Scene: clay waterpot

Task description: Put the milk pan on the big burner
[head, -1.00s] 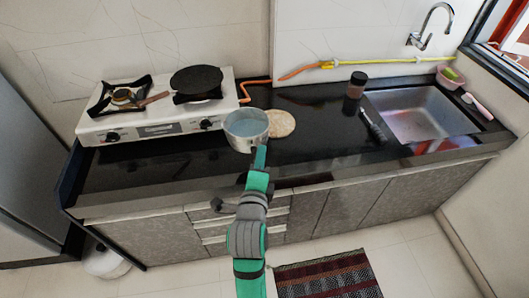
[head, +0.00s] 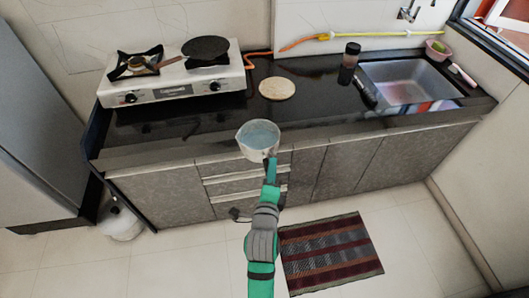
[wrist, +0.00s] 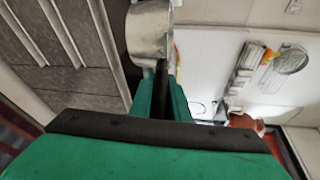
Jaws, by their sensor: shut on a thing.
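The milk pan (head: 258,141) is a small silvery pot with a pale bluish inside. It is held upright, and in the head view it overlaps the counter's front edge and the drawers. My gripper (head: 271,166) is shut on its handle, which is mostly hidden by the fingers. The wrist view shows the pan's side (wrist: 148,32) beyond my gripper (wrist: 158,78). The white stove (head: 175,88) stands at the back left. Its left burner (head: 137,63) is bare; its right burner bears a black flat pan (head: 205,48). I cannot tell which burner is bigger.
The flat pan's handle (head: 171,62) points left toward the bare burner. A round flatbread or board (head: 277,88) lies right of the stove. A dark-lidded jar (head: 349,65) and the sink (head: 410,82) are further right. The counter before the stove is clear. A striped rug (head: 330,252) lies on the floor.

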